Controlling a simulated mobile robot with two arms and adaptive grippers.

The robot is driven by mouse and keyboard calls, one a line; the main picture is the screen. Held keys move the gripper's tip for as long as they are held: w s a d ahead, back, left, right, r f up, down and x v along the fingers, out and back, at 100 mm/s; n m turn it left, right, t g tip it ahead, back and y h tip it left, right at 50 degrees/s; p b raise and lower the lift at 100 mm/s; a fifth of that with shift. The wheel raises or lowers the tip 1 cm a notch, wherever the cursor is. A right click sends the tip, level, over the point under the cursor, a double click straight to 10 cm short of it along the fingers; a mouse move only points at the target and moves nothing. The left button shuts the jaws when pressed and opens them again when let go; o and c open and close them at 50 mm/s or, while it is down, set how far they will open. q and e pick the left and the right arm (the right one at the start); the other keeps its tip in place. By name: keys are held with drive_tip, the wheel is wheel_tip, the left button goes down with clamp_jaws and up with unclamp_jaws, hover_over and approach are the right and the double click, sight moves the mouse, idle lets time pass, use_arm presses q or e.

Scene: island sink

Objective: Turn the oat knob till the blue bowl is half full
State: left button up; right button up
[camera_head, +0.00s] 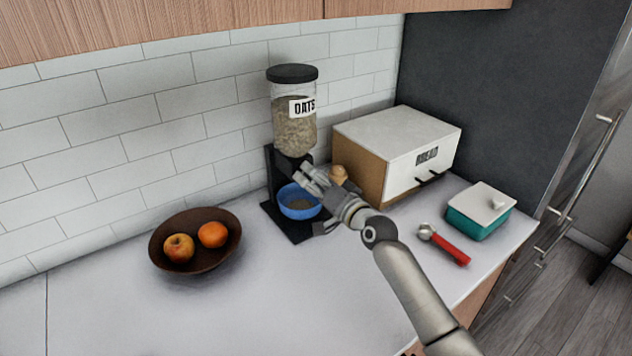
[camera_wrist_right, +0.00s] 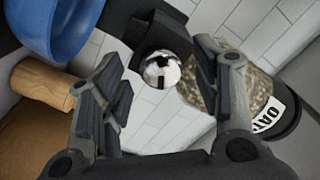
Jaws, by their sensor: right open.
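The oat dispenser (camera_head: 296,128) is a clear jar of oats with a black lid on a dark stand. In the wrist view its round, shiny silver knob (camera_wrist_right: 162,71) sits between my open right gripper's fingers (camera_wrist_right: 158,85), with gaps visible on both sides. The knob is hidden behind my gripper (camera_head: 312,176) in the head view. Part of the bowl (camera_wrist_right: 65,28) shows at the wrist view's upper left. My left gripper is out of view.
A brown bowl (camera_head: 162,262) with fruit stands left. The bread box (camera_head: 398,130) is right of the dispenser, with a tan wooden object (camera_head: 338,173) between them. A red-handled tool (camera_head: 450,250) and a teal dish (camera_head: 466,224) lie right. The front left counter is clear.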

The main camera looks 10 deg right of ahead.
drive_tip(key=shift+s, duration=0.15)
drive_tip(key=v, duration=1.1)
drive_tip(key=shift+s+d, duration=0.2)
drive_tip(key=shift+s, duration=0.15)
drive_tip(key=shift+f, duration=0.1)
